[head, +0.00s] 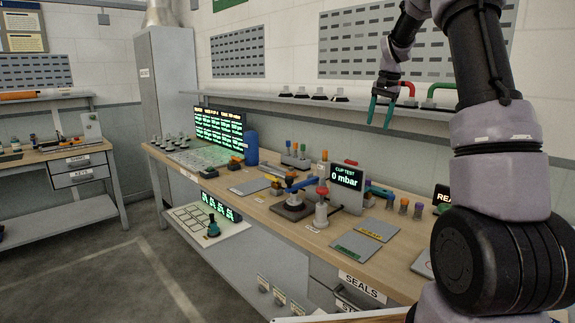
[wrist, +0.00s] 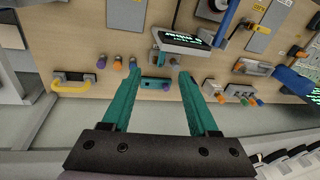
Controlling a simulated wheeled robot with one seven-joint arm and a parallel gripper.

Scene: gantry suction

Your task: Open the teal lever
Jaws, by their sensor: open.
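My gripper (head: 381,112) has teal fingers and hangs high above the bench, in front of the wall shelf. It is open and empty; in the wrist view its fingers (wrist: 158,82) are spread wide. A small teal part (head: 377,190), which looks like the teal lever, sits on the bench just right of the "CUP TEST" display. In the wrist view the teal part (wrist: 155,85) shows between the fingers, well below and apart from them. Its exact shape and lever position are too small to tell.
The "CUP TEST" display (head: 346,178) reads 0 mbar. Several orange and purple knobs (head: 403,206) stand right of the teal part. A blue-armed fixture (head: 294,203) stands left of the display. The wall shelf (head: 300,101) runs behind. Grey plates (head: 352,246) lie at the bench front.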

